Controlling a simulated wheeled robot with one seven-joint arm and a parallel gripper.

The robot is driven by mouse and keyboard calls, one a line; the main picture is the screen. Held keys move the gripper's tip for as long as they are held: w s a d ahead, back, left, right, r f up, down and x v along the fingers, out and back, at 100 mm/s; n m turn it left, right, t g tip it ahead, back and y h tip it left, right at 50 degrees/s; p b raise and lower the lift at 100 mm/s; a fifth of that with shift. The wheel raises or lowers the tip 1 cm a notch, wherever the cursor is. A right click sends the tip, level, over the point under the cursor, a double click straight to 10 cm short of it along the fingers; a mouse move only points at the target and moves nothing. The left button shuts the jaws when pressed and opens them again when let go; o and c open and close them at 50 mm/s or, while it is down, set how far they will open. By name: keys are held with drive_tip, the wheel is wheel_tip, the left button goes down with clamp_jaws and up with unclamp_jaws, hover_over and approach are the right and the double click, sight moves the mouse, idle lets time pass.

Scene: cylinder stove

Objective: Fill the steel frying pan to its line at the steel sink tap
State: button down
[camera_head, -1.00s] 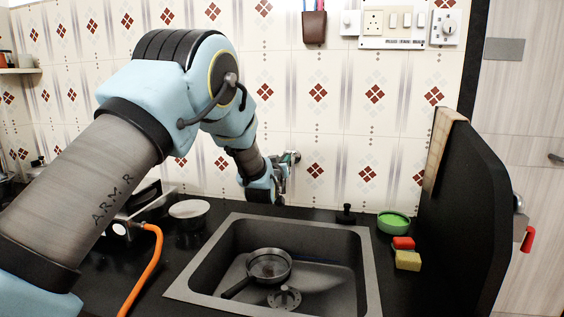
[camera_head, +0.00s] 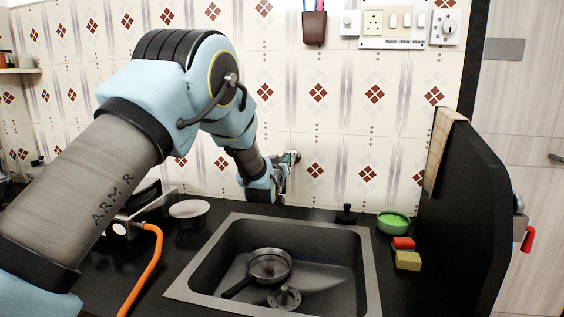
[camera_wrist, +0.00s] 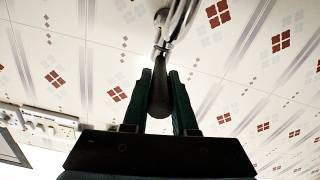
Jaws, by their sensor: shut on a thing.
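The steel frying pan (camera_head: 272,262) sits in the basin of the steel sink (camera_head: 232,240), with its handle toward the lower left. I cannot make out a fill line or the water level in it. My gripper (camera_head: 287,163) is at the tiled wall behind the sink. In the wrist view my gripper (camera_wrist: 160,80) is shut on the dark lever of the tap (camera_wrist: 159,100). The lever joins a chrome pipe (camera_wrist: 178,20). The arm mostly hides the tap in the head view, and no water stream can be made out.
A drain fitting (camera_head: 285,298) is beside the pan. A black partition (camera_head: 460,210) stands farther right. An orange hose (camera_head: 150,265) is at the left.

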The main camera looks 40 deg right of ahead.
drive_tip(key=shift+s, duration=0.1)
drive_tip(key=shift+s+d+f+n+t+y+b, duration=0.15)
drive_tip(key=shift+s+d+n+t+y+b, duration=0.25)
drive_tip(key=shift+b, duration=0.5)
drive_tip(key=shift+s+d+r+n+t+y+b, duration=0.15)
drive_tip(key=shift+n+t+y+b, duration=0.05)
drive_tip(key=shift+n+t+y, duration=0.4)
drive_tip(key=shift+s+d+r+n+t+y+b, duration=0.15)
drive_tip(key=shift+n+t+y, duration=0.25)
drive_tip(key=shift+t, duration=0.3)
drive_tip(key=c, duration=0.7)
unclamp_jaws()
drive_tip(key=shift+f, duration=0.1)
drive_tip(key=b+v, duration=0.3)
drive_tip(key=v, duration=0.8)
